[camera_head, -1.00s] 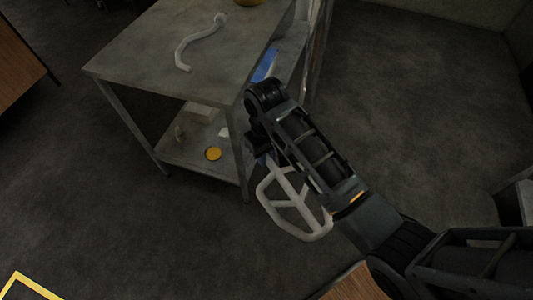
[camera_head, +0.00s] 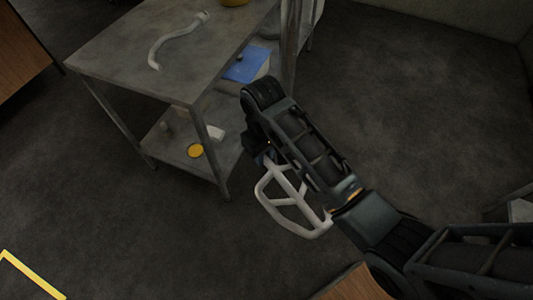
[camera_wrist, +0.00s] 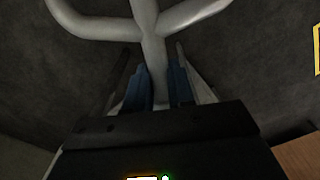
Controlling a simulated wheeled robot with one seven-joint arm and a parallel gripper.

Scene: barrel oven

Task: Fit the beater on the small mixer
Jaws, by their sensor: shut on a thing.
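The beater (camera_head: 290,203) is a pale flat paddle with an open frame. It hangs below my forearm in the head view, clear of the table and above the floor. My gripper (camera_wrist: 160,88) is shut on the beater; its blue fingertips close around the beater's stem in the wrist view, where the beater (camera_wrist: 152,22) branches out at the top. In the head view my gripper is mostly hidden behind my arm. The small mixer is not recognisable in any view.
A grey metal table (camera_head: 125,75) stands at the upper left with a curved pale hook (camera_head: 172,42) on it. Its lower shelf (camera_head: 180,152) holds a yellow disc (camera_head: 195,151) and small items. A blue object (camera_head: 246,65) is beside it.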

